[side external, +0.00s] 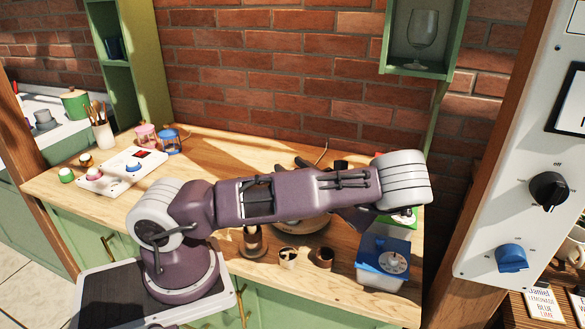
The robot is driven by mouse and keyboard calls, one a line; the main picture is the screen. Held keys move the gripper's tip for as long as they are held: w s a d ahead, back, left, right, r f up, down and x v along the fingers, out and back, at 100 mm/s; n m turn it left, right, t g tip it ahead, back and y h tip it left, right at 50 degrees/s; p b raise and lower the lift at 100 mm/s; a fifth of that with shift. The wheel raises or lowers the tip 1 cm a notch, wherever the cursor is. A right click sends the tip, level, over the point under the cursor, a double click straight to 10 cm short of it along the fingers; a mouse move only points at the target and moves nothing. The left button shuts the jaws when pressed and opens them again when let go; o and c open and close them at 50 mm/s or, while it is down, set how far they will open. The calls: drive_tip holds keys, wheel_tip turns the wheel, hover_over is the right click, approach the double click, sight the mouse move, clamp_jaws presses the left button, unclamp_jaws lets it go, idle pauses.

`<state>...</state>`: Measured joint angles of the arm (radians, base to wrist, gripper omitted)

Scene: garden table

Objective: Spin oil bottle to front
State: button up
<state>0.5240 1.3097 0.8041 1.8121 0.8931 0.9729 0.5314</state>
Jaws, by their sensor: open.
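I cannot make out an oil bottle in the side external view. A brown cup-like item (253,243) stands on the wooden counter (215,150) just in front of my arm, with its top partly covered. My arm stretches across the counter from left to right and bends at the right end. My gripper does not show clearly; it seems hidden behind or under the arm. A round brown item (303,226) below the arm is partly covered, as are dark items (340,165) behind it.
Two small cups (288,258) (325,257) and a blue-lidded box (383,262) stand near the front edge. Pink (147,135) and blue (169,141) jars and a white panel (122,170) are at left. A knobbed white panel (530,170) stands at right.

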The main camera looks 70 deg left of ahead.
clamp_jaws()
idle(1.4)
